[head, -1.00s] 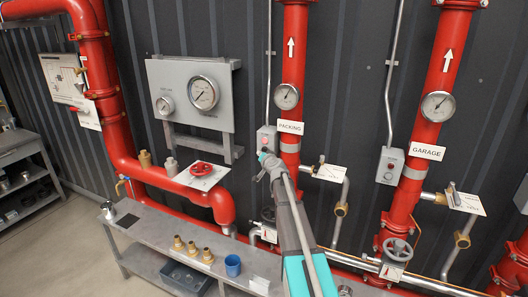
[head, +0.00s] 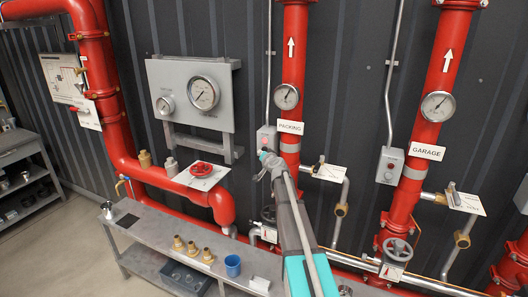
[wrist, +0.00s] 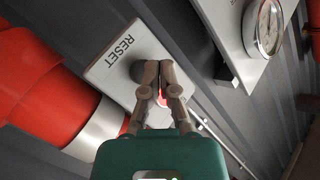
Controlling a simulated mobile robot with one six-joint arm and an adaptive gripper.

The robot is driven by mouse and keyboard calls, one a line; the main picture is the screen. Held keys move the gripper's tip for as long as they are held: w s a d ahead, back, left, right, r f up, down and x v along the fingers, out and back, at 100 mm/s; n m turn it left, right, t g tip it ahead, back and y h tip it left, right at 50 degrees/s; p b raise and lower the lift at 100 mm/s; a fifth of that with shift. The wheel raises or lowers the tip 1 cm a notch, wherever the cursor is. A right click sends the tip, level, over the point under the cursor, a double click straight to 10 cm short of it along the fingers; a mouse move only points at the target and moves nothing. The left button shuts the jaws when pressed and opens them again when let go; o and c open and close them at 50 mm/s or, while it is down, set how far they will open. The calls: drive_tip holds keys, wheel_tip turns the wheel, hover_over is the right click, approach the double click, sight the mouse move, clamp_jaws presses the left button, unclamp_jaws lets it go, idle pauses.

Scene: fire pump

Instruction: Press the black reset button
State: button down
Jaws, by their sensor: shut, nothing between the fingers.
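A grey control box (head: 267,136) is mounted beside the red pipe with the PACKING sign. In the wrist view the same box (wrist: 105,74) fills the middle left, with the word RESET on its face. The black reset button (wrist: 138,72) shows just left of my fingertips and is partly hidden by them. A red button or lamp (wrist: 162,99) shows between the fingers. My gripper (wrist: 158,66) is shut and empty, its tips over the box face at the black button's edge. I cannot tell whether they touch it. The head view shows my gripper (head: 264,155) at the box's lower edge.
A second grey box (head: 390,165) sits beside the GARAGE pipe (head: 440,75). A gauge panel (head: 180,75) is left of the PACKING pipe (head: 294,50). A low bench (head: 150,235) with brass fittings and a blue cup (head: 232,266) runs below.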

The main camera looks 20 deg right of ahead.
drive_tip(key=shift+w+d, duration=0.6)
drive_tip(key=shift+d, duration=0.1)
idle(2.0)
drive_tip(key=shift+s+a, duration=0.1)
idle(0.4)
drive_tip(key=shift+s+a, duration=0.5)
drive_tip(key=shift+a, duration=0.1)
drive_tip(key=shift+s+a, duration=0.1)
drive_tip(key=shift+s+a, duration=1.6)
drive_tip(key=shift+a, duration=0.15)
